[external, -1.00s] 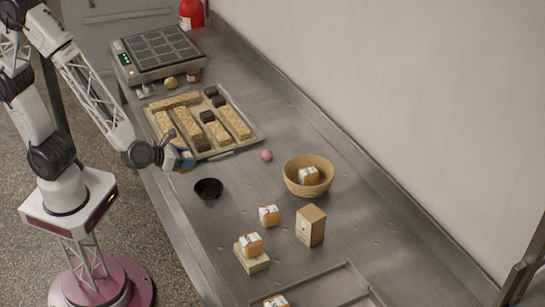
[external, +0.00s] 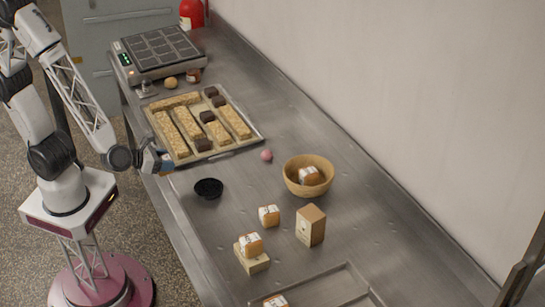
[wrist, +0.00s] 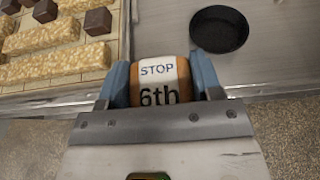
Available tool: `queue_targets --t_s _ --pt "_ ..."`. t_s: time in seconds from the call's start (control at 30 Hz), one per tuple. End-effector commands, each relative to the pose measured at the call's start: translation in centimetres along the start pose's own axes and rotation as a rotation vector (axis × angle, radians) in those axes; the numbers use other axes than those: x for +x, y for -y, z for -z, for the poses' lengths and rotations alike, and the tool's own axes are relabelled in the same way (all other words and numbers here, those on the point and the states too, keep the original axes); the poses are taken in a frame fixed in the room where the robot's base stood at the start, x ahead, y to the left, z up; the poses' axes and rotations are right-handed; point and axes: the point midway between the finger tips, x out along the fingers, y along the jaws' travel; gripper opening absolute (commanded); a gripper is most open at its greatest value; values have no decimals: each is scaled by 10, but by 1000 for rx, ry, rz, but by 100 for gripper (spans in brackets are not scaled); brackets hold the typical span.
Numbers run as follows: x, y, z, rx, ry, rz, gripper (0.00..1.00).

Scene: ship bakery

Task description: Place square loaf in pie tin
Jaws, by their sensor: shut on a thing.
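My gripper (external: 164,162) is shut on a square loaf (wrist: 158,74), an orange-brown block with a white band reading "STOP 6th". The blue fingers press on its two sides in the wrist view. In the external view the held loaf is mostly hidden by the gripper. The pie tin (external: 208,188) is a small round black dish on the steel counter, to the right of and nearer the camera than my gripper. It also shows in the wrist view (wrist: 219,30), apart from the loaf at upper right, and looks empty.
A tray (external: 258,140) of bars and dark cubes lies beside my gripper. A pink ball (external: 266,155), a basket (external: 290,183) holding a wrapped loaf, a carton (external: 311,226) and more wrapped loaves (external: 269,215) stand to the right. Counter around the tin is clear.

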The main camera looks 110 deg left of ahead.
Motion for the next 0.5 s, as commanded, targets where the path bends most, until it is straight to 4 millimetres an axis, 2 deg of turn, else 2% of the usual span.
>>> queue_targets --t_s 0.5 --pt "51 41 -14 0 0 -1 35"
